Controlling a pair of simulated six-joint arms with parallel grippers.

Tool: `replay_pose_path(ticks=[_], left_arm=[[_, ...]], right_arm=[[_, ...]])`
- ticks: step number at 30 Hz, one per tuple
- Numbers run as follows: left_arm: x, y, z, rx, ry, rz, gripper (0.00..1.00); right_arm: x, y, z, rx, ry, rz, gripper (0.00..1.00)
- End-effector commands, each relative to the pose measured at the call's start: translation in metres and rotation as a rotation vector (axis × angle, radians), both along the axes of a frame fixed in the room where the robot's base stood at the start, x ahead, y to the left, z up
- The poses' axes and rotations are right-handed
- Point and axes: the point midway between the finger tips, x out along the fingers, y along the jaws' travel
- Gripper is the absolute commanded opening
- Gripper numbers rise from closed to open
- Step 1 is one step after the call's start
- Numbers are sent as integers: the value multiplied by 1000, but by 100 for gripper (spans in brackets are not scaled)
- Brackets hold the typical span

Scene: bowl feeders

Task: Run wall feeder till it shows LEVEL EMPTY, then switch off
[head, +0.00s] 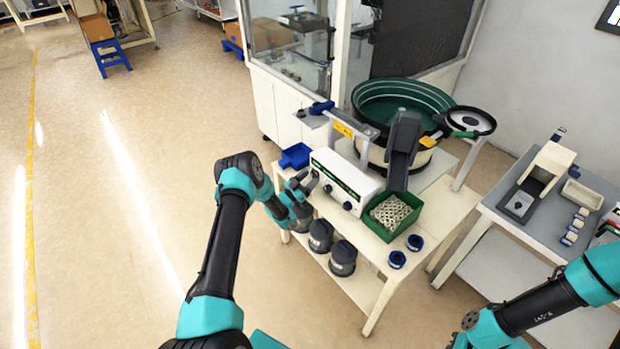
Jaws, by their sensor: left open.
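A bowl feeder with a green bowl (395,100) stands at the back of a cream table, beside the enclosed machine. A white control box (340,172) with a dark green front panel and knobs sits on the table in front of it. Its display and switch states are too small to read. My left gripper (308,184) is open, close to the left end of the box's front; I cannot tell whether it touches. A green bin (392,231) full of metallic ring-like parts sits right of the box, below the dark chute (402,150). My right gripper is out of view.
A small blue tray (295,156) lies behind the box's left end. Two blue-ringed rolls (397,259) lie by the bin. Dark canisters (343,258) stand on the lower shelf. A grey side table (545,215) stands at right.

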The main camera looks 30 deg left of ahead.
Motion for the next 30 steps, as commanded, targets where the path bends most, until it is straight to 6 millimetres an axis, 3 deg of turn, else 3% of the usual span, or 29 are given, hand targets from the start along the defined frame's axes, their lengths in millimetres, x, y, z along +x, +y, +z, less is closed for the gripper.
replay_pose_path(ticks=[22,30], left_arm=[[-114,50,-53,-1,2,5,57],[-138,60,-63,0,0,2,57]], right_arm=[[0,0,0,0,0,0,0],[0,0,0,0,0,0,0]])
